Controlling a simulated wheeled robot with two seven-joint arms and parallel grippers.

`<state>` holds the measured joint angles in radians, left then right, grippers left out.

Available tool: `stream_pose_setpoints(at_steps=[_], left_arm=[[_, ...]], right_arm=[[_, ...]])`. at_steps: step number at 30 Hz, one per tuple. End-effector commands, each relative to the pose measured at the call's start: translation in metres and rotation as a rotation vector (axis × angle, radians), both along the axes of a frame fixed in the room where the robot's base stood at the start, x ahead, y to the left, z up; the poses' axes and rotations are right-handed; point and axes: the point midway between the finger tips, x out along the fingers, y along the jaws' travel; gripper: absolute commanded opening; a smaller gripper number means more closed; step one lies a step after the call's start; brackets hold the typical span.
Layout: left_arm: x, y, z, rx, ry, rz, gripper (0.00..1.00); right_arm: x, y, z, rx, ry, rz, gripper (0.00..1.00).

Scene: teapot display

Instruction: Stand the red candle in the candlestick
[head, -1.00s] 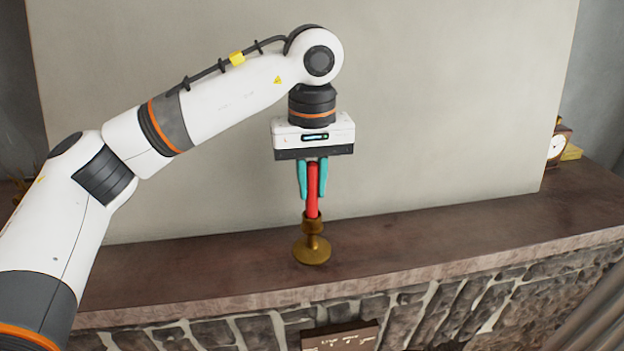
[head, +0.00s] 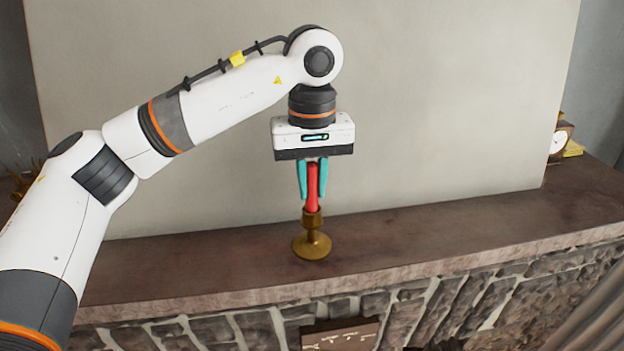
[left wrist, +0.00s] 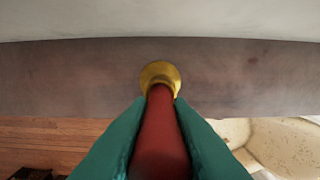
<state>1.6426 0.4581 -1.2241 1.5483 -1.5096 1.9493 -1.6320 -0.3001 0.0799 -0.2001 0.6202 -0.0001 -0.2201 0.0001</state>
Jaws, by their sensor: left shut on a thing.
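The red candle (head: 312,190) is upright between the teal fingers of my left gripper (head: 313,194), which is shut on it. The brass candlestick (head: 312,245) stands on the mantel shelf directly below. The candle's lower end meets the candlestick's cup; how deep it sits inside is hidden. In the left wrist view the candle (left wrist: 160,135) runs from between the fingers (left wrist: 160,140) to the brass candlestick (left wrist: 160,72). My right gripper is in neither view.
The dark mantel shelf (head: 440,225) is clear on both sides of the candlestick. A pale panel (head: 440,110) stands behind it. A clock (head: 558,140) stands at the far right. The stone front (head: 240,332) drops below the shelf edge.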

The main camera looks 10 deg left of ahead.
Motion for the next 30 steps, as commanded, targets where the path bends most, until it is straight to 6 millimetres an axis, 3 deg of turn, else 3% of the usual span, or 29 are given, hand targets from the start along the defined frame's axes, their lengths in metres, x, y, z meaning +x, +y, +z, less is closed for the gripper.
stream_pose_setpoints(at_steps=[5, 6, 10, 22, 30], left_arm=[[0.000, 0.000, 0.000, 0.000, 0.000, 0.000, 0.00], [0.000, 0.000, 0.000, 0.000, 0.000, 0.000, 0.25], [0.000, 0.000, 0.000, 0.000, 0.000, 0.000, 0.44], [0.000, 0.000, 0.009, 0.001, -0.002, 0.000, 0.44], [0.001, 0.000, 0.062, 0.000, -0.006, 0.003, 0.44]], right_arm=[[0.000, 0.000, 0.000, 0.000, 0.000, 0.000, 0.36], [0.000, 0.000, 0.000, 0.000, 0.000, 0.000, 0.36], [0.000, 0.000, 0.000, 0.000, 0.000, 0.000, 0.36], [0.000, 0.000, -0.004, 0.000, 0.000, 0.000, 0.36], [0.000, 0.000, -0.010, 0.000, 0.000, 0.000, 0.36]])
